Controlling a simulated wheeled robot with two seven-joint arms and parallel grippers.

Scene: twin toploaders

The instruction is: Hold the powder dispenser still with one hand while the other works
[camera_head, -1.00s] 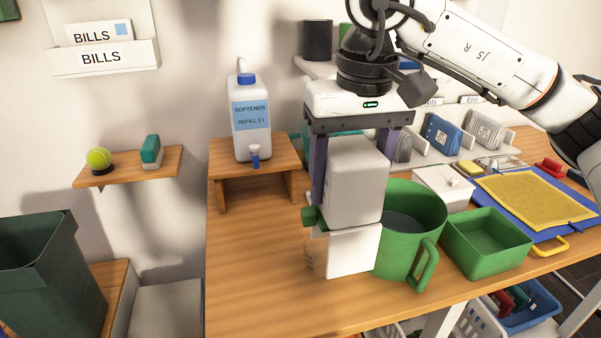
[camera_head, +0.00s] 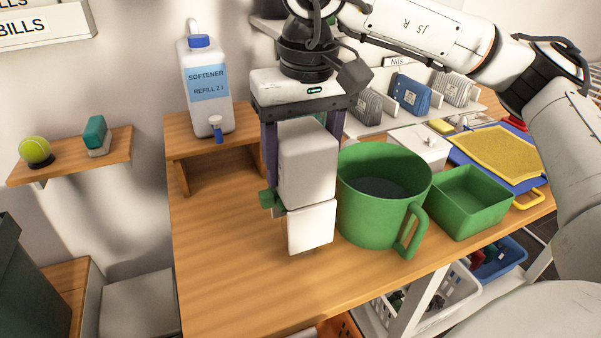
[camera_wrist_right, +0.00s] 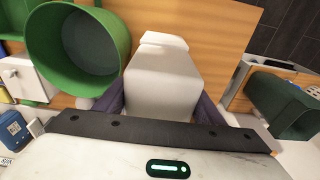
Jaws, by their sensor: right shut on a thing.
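The powder dispenser (camera_head: 307,172) is a white block-shaped body over a white lower box, with a green knob (camera_head: 268,200) on its left side. It stands upright at the wooden table, left of the green mug. My right gripper (camera_head: 302,150) comes down from above and is shut on the dispenser, its purple fingers on both sides of the upper body. In the right wrist view the dispenser (camera_wrist_right: 162,80) sits between the two fingers. Whether its base touches the table is hard to tell. My left gripper is not in view.
A large green mug (camera_head: 375,215) stands close at the dispenser's right, with a green tray (camera_head: 468,203) beyond it. A softener bottle (camera_head: 208,90) stands on a small wooden riser (camera_head: 178,150) behind left. The table (camera_head: 225,275) is clear at front left.

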